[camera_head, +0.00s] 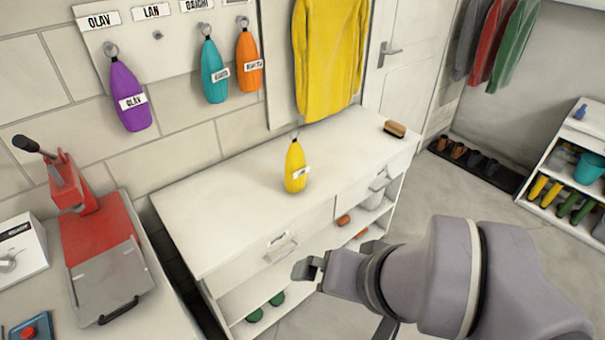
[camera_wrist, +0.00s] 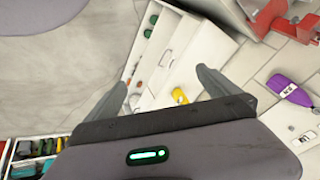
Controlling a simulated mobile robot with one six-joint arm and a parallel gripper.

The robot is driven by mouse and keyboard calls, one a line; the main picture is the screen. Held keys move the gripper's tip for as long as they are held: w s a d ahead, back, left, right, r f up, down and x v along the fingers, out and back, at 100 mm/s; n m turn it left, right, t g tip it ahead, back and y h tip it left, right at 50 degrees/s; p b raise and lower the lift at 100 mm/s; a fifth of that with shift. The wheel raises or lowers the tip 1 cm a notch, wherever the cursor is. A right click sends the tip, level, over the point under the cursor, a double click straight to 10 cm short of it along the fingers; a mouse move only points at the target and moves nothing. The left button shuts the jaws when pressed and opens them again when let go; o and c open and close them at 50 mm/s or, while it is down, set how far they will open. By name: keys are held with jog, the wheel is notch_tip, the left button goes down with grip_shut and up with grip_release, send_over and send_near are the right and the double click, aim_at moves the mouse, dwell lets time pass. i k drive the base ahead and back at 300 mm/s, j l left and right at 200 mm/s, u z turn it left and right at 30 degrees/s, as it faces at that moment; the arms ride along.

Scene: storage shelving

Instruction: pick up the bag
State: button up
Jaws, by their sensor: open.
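A yellow bag (camera_head: 295,168) with a white label and a ring at its top stands upright on the white cabinet top (camera_head: 220,205). In the wrist view the yellow bag (camera_wrist: 179,96) shows between my fingers, some way off and partly hidden by my gripper body. My gripper (camera_head: 308,268) is in front of the cabinet, apart from the bag, near the drawer front. In the wrist view my gripper (camera_wrist: 161,77) has its two fingers spread with nothing between them.
Purple (camera_head: 130,97), teal (camera_head: 214,70) and orange (camera_head: 248,62) bags hang on a labelled board. A brush (camera_head: 395,129) lies at the cabinet's right end. A yellow garment (camera_head: 328,50) hangs behind. A red press (camera_head: 95,225) stands left. The cabinet top around the yellow bag is clear.

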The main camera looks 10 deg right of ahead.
aim_at(296, 170)
jog(key=i+j, duration=0.15)
jog(key=i, duration=0.2)
jog(key=i+j+z, duration=0.15)
jog(key=i, duration=0.25)
jog(key=i+j, duration=0.2)
jog(key=i, duration=0.15)
jog(key=l+z, duration=0.05)
